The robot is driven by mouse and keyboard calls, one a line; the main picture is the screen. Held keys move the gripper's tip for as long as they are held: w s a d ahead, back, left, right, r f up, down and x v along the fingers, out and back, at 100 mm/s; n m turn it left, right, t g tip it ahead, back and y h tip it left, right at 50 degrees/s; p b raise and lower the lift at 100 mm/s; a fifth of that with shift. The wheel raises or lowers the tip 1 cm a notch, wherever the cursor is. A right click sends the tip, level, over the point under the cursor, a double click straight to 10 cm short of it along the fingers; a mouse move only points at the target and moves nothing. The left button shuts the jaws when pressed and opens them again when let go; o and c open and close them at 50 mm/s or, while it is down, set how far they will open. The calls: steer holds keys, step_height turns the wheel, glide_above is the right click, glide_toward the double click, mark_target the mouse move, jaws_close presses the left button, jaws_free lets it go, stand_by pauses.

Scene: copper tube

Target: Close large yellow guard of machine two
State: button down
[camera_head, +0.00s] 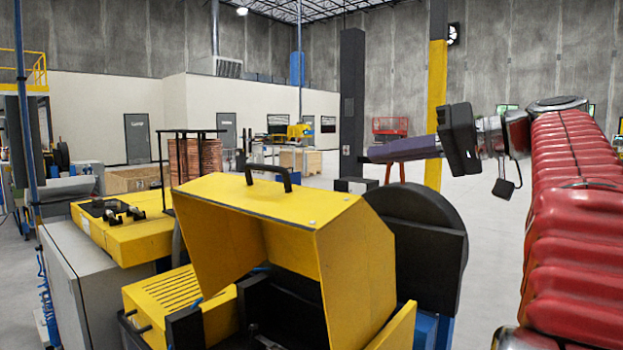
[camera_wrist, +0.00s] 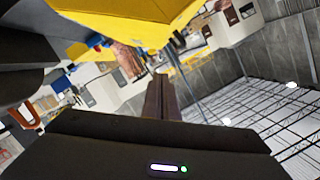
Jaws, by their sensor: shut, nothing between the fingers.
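The large yellow guard (camera_head: 295,225) stands raised on the machine in front of me, with the machine's dark insides showing beneath it. A black handle (camera_head: 268,176) sits on its top edge. In the wrist view the guard (camera_wrist: 125,18) fills the upper middle, seen tilted and cut off by the frame. My gripper (camera_head: 372,155) is right of the guard's top and a little above it in the head view, not touching it. Its fingers are shut and empty, pointing left; they also show in the wrist view (camera_wrist: 161,84) below the guard's edge.
A round black housing (camera_head: 425,240) stands right of the guard, below my gripper. A yellow vented cover (camera_head: 180,300) and a yellow-topped cabinet (camera_head: 125,232) are on the left. A copper coil (camera_head: 195,160) stands behind. Open floor lies right of the machine.

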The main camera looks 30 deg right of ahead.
steer(key=shift+w+a, duration=0.1)
steer(key=shift+a, duration=0.1)
steer(key=x, duration=1)
steer(key=shift+a+f, duration=0.35)
steer(key=shift+s+a+f, duration=0.25)
steer(key=shift+a+f, duration=0.15)
steer(key=shift+f, duration=0.2)
steer(key=shift+s+a+f, duration=0.25)
steer(key=shift+a+f, duration=0.15)
steer(key=shift+f, duration=0.2)
steer(key=shift+a, duration=0.1)
